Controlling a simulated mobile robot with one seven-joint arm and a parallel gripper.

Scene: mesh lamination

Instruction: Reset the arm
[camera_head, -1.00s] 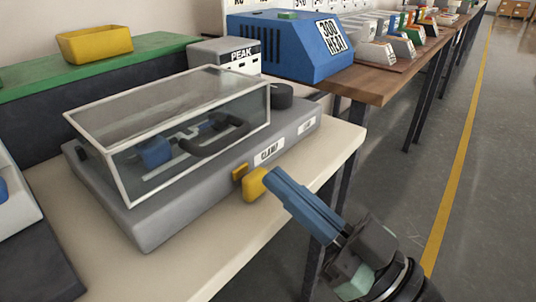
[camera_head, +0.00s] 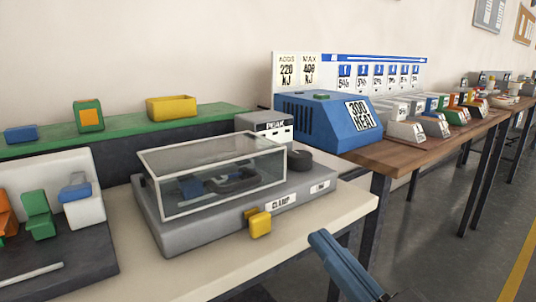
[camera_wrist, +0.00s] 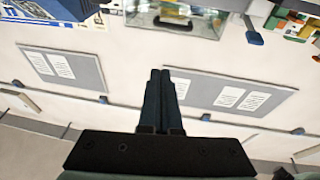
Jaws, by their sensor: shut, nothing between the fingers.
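My gripper (camera_head: 322,240) shows at the lower middle of the head view, its blue fingers in front of the bench's right front edge. It is apart from the clamp machine (camera_head: 180,237) and holds nothing. In the wrist view my gripper (camera_wrist: 161,74) has its two dark fingers side by side, closed, against the floor and wall side. The clamp machine is a grey box with a clear cover, closed over a blue and black part. A yellow knob (camera_head: 261,225) sticks out of its front.
The cream bench (camera_head: 330,215) carries the machine. A blue heater box (camera_head: 325,125) stands on the wooden table (camera_head: 400,152) behind. A green shelf (camera_head: 130,125) with a yellow bin (camera_head: 171,107) runs along the back. The floor at right is clear.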

